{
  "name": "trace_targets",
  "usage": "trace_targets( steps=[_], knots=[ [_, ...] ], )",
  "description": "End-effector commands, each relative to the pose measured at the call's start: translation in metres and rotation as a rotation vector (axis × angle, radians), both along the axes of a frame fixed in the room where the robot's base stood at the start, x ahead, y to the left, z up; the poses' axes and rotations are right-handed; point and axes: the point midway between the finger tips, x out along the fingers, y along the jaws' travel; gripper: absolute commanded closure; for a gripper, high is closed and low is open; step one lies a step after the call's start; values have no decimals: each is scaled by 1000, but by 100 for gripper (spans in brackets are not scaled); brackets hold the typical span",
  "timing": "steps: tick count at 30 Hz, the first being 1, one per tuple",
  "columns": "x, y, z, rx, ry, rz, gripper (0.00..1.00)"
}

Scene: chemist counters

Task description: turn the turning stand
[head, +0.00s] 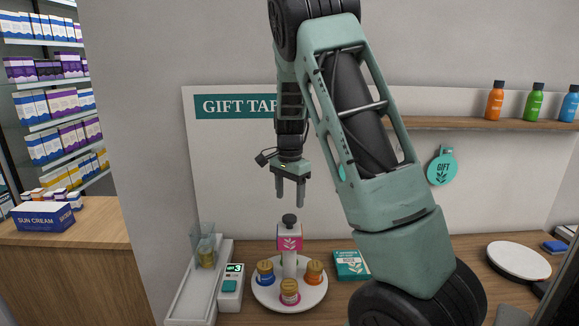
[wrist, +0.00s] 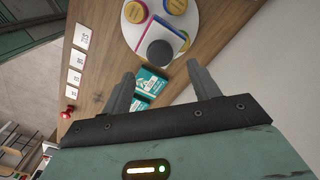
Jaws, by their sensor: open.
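The turning stand (head: 262,296) is a round white plate on the wooden counter, with a white centre post topped by a dark knob (head: 290,220). A pink sign with a leaf mark (head: 289,240) sits on the post below the knob. Jars with gold lids stand on the plate, among them a blue one (head: 265,273), a pink one (head: 290,291) and an orange one (head: 314,272). My gripper (head: 290,199) is open and empty, fingers down, above the knob and apart from it. In the wrist view the knob (wrist: 160,53) lies beyond my open fingers (wrist: 160,88).
A small device with a green display (head: 231,285) and a white tray (head: 184,302) stand left of the stand. A teal box (head: 351,265) lies to its right. A white round plate (head: 519,260) is far right. A bottle shelf (head: 450,122) runs along the wall.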

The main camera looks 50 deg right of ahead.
Motion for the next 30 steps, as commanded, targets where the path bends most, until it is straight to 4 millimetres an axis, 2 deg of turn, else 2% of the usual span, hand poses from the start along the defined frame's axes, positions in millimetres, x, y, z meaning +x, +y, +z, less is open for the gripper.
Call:
trace_targets(
  steps=[9,15,21,30],
  knots=[
    [2,0,72,-2,-6,2,39],
    [1,0,101,-1,-3,0,39],
    [0,0,112,0,-1,0,39],
    [0,0,112,0,0,0,39]
  ],
)
